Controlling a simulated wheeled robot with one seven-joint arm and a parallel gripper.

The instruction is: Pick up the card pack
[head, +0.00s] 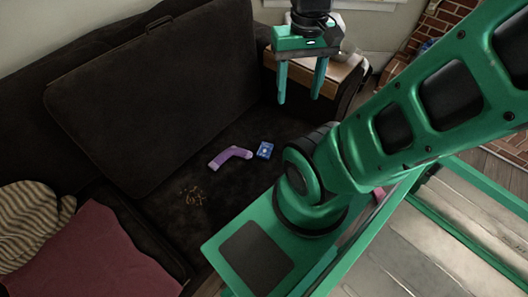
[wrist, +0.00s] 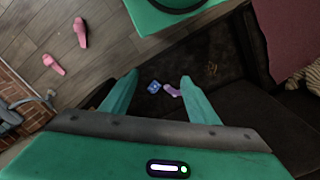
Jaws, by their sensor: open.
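The card pack (head: 265,150) is a small blue box lying on the dark sofa seat (head: 235,185). It also shows in the wrist view (wrist: 154,87), between my fingertips in the picture but well below them. My gripper (head: 300,97) is open and empty, high above the sofa near its right end, up and to the right of the card pack in the head view. In the wrist view both green fingers (wrist: 159,77) are spread apart. Nothing hides the card pack.
A purple bent object (head: 229,157) lies just left of the card pack. Tangled orange-brown strands (head: 195,195) lie nearer on the seat. A wooden side table (head: 335,76) stands by the sofa's right end. Pink slippers (wrist: 80,32) lie on the floor. A striped pillow (head: 30,222) is at left.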

